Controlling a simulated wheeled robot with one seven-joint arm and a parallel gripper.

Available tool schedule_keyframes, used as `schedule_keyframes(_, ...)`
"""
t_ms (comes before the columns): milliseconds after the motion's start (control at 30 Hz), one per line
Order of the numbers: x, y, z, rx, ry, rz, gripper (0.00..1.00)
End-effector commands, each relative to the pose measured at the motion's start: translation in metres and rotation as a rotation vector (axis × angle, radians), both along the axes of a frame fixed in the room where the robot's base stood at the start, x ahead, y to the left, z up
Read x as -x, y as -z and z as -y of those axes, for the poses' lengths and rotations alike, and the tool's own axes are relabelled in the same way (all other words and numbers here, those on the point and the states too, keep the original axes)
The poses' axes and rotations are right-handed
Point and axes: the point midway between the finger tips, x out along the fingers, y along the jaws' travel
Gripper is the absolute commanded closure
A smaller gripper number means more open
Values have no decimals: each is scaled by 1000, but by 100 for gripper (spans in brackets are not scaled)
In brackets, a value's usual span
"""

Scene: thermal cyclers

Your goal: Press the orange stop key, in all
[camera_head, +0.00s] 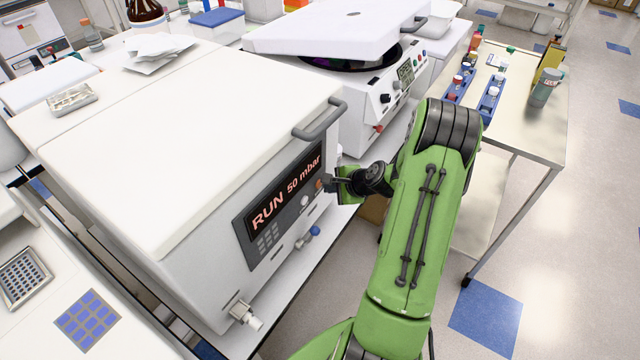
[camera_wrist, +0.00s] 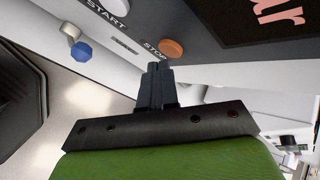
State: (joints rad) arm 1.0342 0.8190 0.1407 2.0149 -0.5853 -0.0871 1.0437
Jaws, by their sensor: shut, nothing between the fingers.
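The orange stop key (camera_wrist: 171,48) is a round button on the front panel of a large white machine (camera_head: 170,140), beside the printed word STOP. It also shows small in the head view (camera_head: 319,184), close to my gripper. The machine's dark display (camera_head: 285,190) reads RUN 50 mbar in red. My gripper (camera_wrist: 158,68) is shut and empty. Its fingertips are just short of the orange key in the wrist view, slightly to its left. I cannot tell whether they touch the panel.
A grey handle (camera_head: 320,120) juts from the machine's upper edge. A second white device (camera_head: 380,110) stands behind. A side table (camera_head: 525,135) with blue racks is at right.

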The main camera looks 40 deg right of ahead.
Motion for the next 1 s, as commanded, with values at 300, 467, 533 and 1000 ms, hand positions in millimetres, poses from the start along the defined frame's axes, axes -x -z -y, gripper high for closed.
schedule_keyframes(300, -2, 0, -1, 0, -1, 0, 100)
schedule_keyframes(467, -3, 0, -2, 0, -1, 0, 100)
schedule_keyframes(533, -4, 0, -2, 0, -1, 0, 100)
schedule_keyframes(1000, -10, 0, -4, -1, -1, 0, 100)
